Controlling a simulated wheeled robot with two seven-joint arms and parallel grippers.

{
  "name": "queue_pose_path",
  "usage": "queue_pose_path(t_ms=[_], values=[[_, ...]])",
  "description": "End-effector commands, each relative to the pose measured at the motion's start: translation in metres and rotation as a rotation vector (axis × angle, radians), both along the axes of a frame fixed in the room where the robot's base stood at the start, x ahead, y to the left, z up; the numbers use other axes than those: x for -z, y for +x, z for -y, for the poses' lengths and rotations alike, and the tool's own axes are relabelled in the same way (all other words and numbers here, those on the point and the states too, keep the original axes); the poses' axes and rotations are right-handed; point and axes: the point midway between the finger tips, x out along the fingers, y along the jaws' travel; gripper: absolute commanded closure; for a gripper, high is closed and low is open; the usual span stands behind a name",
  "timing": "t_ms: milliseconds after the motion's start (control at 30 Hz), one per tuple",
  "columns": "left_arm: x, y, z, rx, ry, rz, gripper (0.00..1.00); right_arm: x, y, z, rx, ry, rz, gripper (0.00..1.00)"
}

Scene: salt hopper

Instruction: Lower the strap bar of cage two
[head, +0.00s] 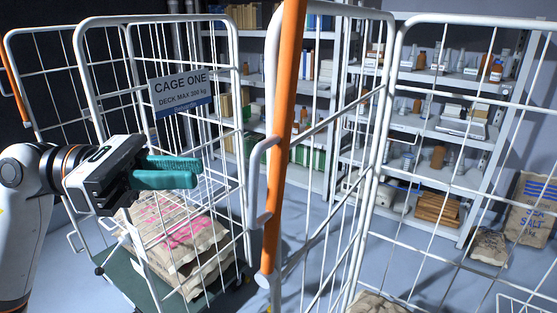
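An orange bar (283,130) stands nearly upright at the near corner of the nearer, unlabelled white wire cage (372,150). I take it to be the strap bar of cage two; no label shows there. Its top runs out of the picture, and its lower end meets a white pivot end (264,280). A bent white bracket (253,180) stands beside it. My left gripper (197,173) has teal fingers pointing right, to the left of the bar and apart from it, with nothing seen between them. Its finger gap is unclear. My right gripper is out of view.
A wire cage with a sign (181,92) reading CAGE ONE stands behind my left gripper, holding stacked sacks (180,240). Another orange bar (14,85) is at its far left. Loaded shelves (440,130) line the back; a sea salt sack (530,208) stands right.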

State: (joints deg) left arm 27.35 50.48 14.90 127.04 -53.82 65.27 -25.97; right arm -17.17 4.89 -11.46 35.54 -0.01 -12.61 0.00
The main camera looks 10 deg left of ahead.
Motion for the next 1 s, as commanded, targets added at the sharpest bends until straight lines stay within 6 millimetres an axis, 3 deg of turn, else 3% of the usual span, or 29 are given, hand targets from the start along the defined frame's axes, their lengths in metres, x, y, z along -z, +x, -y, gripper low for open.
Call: queue_pose_path(t_ms=[400, 600, 1000], values=[[-0.006, 0.017, 0.074, 0.006, -0.010, -0.007, 0.80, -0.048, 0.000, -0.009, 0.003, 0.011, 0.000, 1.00], [-0.004, 0.024, 0.101, 0.004, -0.010, -0.006, 0.80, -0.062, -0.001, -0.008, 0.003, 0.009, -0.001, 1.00], [0.000, 0.026, 0.112, 0.002, -0.009, -0.006, 0.80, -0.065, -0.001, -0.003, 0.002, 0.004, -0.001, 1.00]])
